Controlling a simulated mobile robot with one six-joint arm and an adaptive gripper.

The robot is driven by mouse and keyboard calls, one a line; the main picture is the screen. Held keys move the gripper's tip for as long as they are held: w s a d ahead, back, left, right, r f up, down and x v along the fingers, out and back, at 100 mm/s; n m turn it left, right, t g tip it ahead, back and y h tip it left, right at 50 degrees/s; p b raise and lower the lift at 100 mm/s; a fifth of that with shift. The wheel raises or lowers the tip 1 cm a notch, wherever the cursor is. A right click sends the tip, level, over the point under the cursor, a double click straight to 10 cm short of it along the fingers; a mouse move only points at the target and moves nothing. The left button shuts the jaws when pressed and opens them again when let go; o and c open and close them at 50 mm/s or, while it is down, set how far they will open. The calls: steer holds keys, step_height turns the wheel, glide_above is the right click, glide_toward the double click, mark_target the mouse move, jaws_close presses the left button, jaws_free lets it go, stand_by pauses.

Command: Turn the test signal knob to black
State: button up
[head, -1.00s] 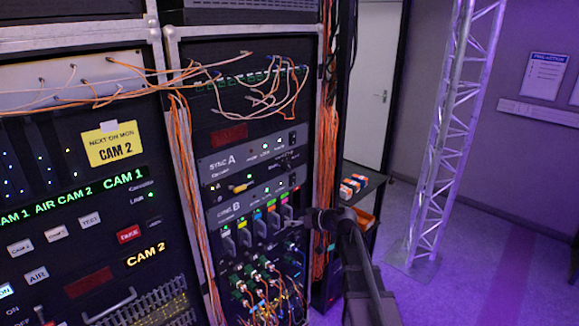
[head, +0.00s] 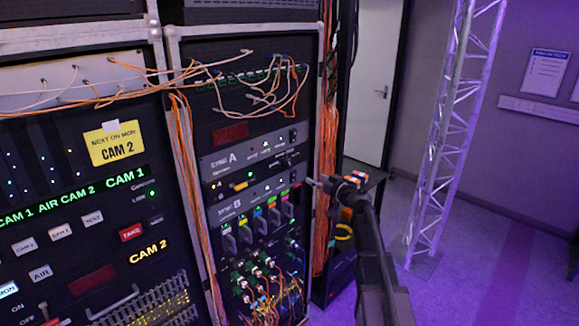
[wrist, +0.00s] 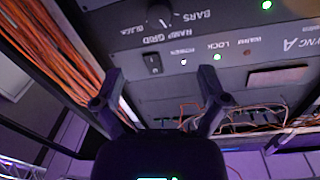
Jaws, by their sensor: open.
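The test signal knob (wrist: 160,14) is a round dark knob at the top edge of the wrist view, partly cut off. That view is upside down. Labels BARS, GRID, RAMP and BLACK (wrist: 130,28) are printed around it. A pale mark shows on the knob, but I cannot tell for sure which label it points at. My gripper (head: 313,182) is open and empty, apart from the knob, at the right edge of the rack. Its two spread fingers (wrist: 160,82) show in the wrist view.
A black rocker switch (wrist: 153,63) and small lit lamps are near the knob. Orange cable bundles (wrist: 50,50) hang beside the panel.

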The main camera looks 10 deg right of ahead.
mark_target(290, 165)
steer(key=x, duration=1.3)
steer(key=shift+w+a, duration=0.2)
steer(key=shift+w, duration=0.15)
steer(key=c, duration=1.2)
